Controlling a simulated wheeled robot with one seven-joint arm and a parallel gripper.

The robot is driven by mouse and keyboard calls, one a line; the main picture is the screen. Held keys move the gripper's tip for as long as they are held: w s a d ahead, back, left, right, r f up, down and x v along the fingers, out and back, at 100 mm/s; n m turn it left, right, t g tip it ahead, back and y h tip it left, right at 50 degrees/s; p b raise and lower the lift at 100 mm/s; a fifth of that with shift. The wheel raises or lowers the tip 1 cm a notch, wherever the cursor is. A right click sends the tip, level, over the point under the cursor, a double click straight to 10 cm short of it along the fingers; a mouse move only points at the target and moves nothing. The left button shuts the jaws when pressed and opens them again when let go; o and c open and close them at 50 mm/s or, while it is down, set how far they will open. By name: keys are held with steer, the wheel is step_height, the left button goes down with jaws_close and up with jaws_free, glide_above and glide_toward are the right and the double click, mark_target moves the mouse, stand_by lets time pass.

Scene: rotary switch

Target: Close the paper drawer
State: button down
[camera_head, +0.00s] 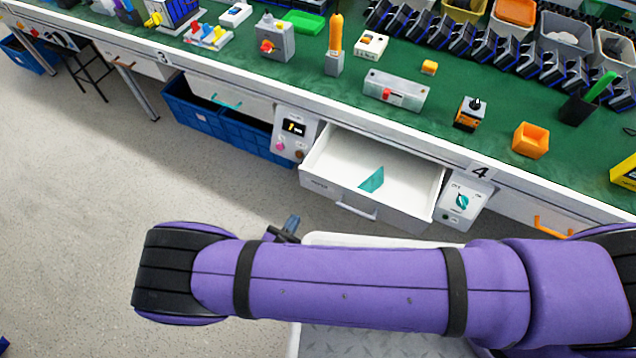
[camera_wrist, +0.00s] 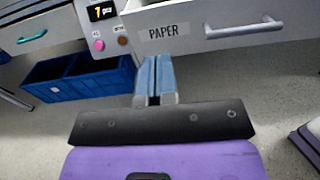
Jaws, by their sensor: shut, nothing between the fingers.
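The paper drawer (camera_head: 403,182) is pulled open from under the bench in the head view, with a teal piece (camera_head: 372,180) lying inside it. Its front shows in the wrist view with a PAPER label (camera_wrist: 163,32) and a grey bar handle (camera_wrist: 243,27). My gripper (camera_wrist: 154,62) is shut and empty, its fingertips just below the label near the left part of the drawer front. I cannot tell whether they touch it. In the head view my gripper (camera_head: 290,226) is mostly hidden behind my purple arm, with only a bit showing left of the drawer.
A control panel (camera_head: 293,135) stands left of the drawer, and a rotary switch panel (camera_head: 461,202) stands to its right. Blue crates (camera_head: 192,112) sit under the bench at left. The green bench top (camera_head: 300,75) holds several devices.

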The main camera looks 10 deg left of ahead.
mark_target(320, 177)
steer(key=x, duration=1.4)
steer(key=shift+a+f, duration=0.1)
steer(key=shift+f, duration=0.05)
steer(key=x, duration=1.6)
steer(key=shift+w, duration=0.35)
steer(key=shift+s, duration=0.1)
